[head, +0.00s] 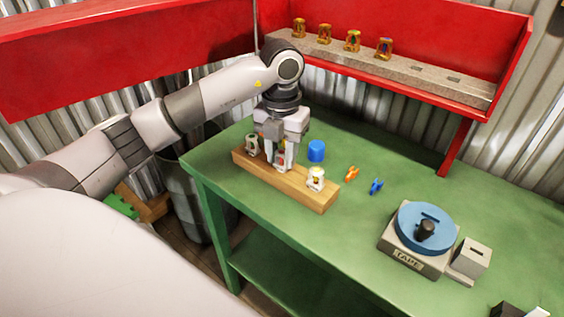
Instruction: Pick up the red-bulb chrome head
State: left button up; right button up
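A wooden block (300,192) on the green table holds a row of small chrome heads. The red-bulb chrome head (281,158) is in the middle of the row, mostly hidden by my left gripper (281,166). That gripper points down with its fingers at the head's two sides; I cannot tell whether they are closed on it. One chrome head (252,143) stands at the block's left end. Another with a yellowish bulb (316,178) stands toward the right end. My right gripper is not in view.
A blue cylinder (316,151), an orange clip (352,173) and a blue clip (376,186) are behind and right of the block. A red shelf (440,93) with several brass heads overhangs the back.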

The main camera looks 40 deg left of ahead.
pick_arm(q)
grip_shut()
jog(key=shift+r, duration=0.1)
